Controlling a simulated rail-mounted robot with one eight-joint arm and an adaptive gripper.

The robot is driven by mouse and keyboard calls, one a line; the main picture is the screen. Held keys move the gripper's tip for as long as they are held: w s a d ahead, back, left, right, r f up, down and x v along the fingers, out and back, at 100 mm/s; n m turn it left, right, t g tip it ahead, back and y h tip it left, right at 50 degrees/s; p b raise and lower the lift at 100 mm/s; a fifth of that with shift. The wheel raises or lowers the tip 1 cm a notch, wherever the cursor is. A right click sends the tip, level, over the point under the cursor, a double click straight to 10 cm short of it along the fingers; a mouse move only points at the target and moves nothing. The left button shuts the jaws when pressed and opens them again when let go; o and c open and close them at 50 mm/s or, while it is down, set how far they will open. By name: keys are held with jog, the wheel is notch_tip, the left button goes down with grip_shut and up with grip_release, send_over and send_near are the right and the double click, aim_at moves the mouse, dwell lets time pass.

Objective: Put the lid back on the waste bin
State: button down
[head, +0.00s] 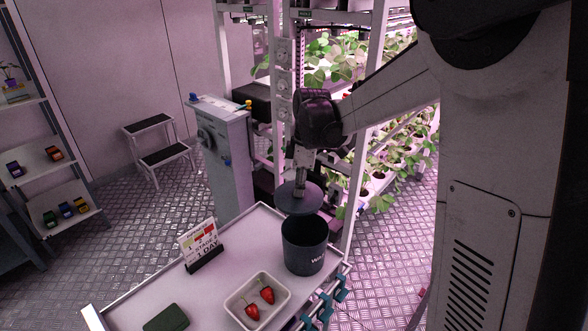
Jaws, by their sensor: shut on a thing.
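The dark waste bin (304,258) stands upright and uncovered at the far right corner of the white table. Its round grey lid (283,203) is held in the air just above and slightly behind the bin's mouth, apart from the rim as far as I can see. My gripper (300,187) points down and is shut on the lid at its middle. The fingertips and the lid's handle are small and partly hidden by each other.
A white tray (235,301) with two strawberries sits in front of the bin. A sign (200,243) and a dark green box (166,318) are on the table (140,290). A rack post (356,190) rises close behind the bin. The table's middle is clear.

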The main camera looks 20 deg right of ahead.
aim_at(307, 199)
jog(key=s+n+p, duration=0.1)
jog(key=s+n, duration=0.1)
jog(key=s+r+n+p, duration=0.1)
jog(key=s+n, duration=0.2)
jog(key=s, duration=0.2)
jog(key=shift+r+n+g+p, duration=0.15)
jog(key=shift+n+g+p, duration=0.15)
jog(key=shift+n+p, duration=0.1)
notch_tip(307, 199, down, 6)
jog(key=b, duration=0.4)
jog(key=shift+f, duration=0.25)
jog(key=shift+a+f+b, duration=0.1)
jog(key=shift+f+b, duration=0.1)
jog(key=shift+b, duration=0.7)
dwell(1.9)
dwell(0.4)
jog(key=c, duration=1.1)
grip_release()
jog(key=shift+r, duration=0.1)
jog(key=shift+r+p, duration=2)
jog(key=shift+r, duration=1.45)
jog(key=shift+c, duration=0.3)
